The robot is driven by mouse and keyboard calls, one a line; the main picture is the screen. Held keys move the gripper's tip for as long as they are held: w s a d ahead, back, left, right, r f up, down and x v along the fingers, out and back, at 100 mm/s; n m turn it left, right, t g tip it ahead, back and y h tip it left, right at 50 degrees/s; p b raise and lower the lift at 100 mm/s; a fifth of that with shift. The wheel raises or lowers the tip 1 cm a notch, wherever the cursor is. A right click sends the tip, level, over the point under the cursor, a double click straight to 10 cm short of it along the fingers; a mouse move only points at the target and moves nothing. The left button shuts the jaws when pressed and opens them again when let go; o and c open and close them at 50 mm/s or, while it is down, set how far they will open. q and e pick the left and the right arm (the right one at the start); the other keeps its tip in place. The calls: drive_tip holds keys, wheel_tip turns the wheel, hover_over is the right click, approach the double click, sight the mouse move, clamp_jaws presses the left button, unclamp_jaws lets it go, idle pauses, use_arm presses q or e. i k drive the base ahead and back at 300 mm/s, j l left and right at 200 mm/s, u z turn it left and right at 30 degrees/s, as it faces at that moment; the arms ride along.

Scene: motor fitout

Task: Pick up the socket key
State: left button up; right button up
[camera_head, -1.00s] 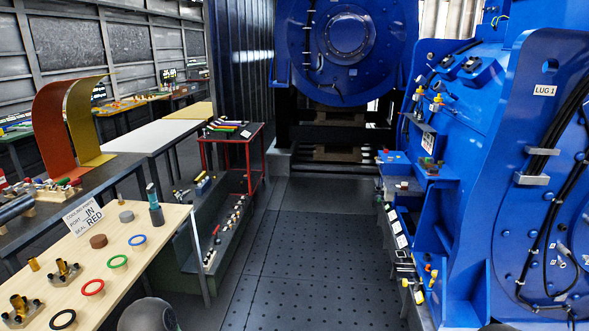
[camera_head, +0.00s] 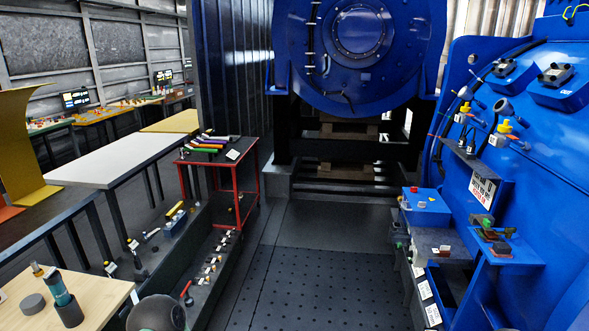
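No object in view can be named for certain as the socket key. A tool with a teal body and a dark cylindrical base (camera_head: 68,308) stands upright on the corner of the light wooden table (camera_head: 100,313) at the lower left. A small red-handled item (camera_head: 187,293) stands in the dark low trough (camera_head: 205,300) right of that table. Several coloured bar-shaped items (camera_head: 212,143) lie on the red-framed cart (camera_head: 247,160). Neither of my grippers shows.
A white-topped table (camera_head: 120,160) stands at the left. The dark perforated floor (camera_head: 310,280) is clear in the middle. Blue machinery (camera_head: 545,170) with small shelves and valves lines the right side. A large blue round motor housing (camera_head: 360,85) stands at the back.

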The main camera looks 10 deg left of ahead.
sight(188, 296)
drive_tip(key=i+u, duration=0.1)
drive_tip(key=i, duration=0.55)
drive_tip(key=i+u, duration=0.15)
drive_tip(key=i, duration=0.55)
drive_tip(key=i+l+u, duration=0.1)
drive_tip(key=i, duration=0.55)
drive_tip(key=i+u, duration=0.45)
drive_tip(key=i+l+u, duration=0.15)
drive_tip(key=i+u, duration=0.3)
drive_tip(key=i+l+u, duration=1.3)
drive_tip(key=k+l, duration=0.1)
